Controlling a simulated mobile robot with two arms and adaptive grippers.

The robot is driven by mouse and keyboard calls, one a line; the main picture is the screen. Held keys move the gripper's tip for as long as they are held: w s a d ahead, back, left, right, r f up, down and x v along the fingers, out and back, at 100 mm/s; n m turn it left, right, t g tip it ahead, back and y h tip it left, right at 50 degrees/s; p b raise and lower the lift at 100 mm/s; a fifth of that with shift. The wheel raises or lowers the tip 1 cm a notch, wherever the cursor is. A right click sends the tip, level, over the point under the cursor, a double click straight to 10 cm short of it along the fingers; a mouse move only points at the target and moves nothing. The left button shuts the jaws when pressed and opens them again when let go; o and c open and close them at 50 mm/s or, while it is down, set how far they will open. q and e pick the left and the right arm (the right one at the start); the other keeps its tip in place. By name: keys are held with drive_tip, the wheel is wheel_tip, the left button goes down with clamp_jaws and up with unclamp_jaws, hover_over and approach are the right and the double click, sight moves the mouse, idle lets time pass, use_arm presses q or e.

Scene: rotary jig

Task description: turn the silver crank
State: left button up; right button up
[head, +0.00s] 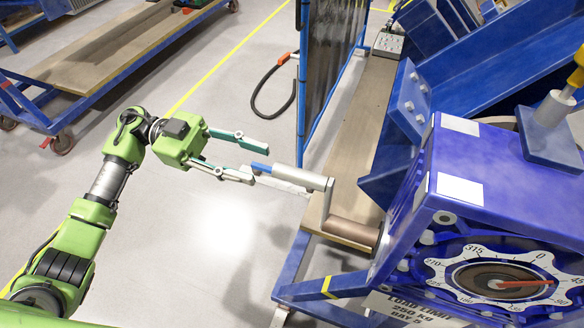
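The silver crank (302,178) sticks out to the left from the blue gearbox (480,180). Its grey cylindrical grip points left, and a short arm (328,200) joins it to a brownish shaft (352,231) on the box's side. My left gripper (260,166) is open at the grip's left end. Its fingertips lie above and below a blue piece at that end. Whether they touch it I cannot tell. My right gripper is not in view.
A dial (472,277) with a red pointer is on the gearbox front. A wooden bench top (348,135) and dark panel (332,50) stand behind the crank. A wooden-topped cart (100,52) is at upper left. The floor between is mostly clear, with a black hose (262,100).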

sight(292, 175)
use_arm(q)
drive_tip(key=p+x, duration=0.1)
drive_tip(key=x, duration=0.6)
drive_tip(key=shift+s+d+p, duration=0.1)
drive_tip(key=shift+d+p, duration=0.25)
drive_tip(key=shift+s+d, duration=0.15)
drive_tip(key=shift+d, duration=0.35)
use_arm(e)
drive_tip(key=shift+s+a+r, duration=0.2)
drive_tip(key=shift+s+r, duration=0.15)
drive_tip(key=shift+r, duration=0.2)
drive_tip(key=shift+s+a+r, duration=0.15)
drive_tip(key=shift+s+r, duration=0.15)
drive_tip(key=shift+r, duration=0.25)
use_arm(q)
clamp_jaws()
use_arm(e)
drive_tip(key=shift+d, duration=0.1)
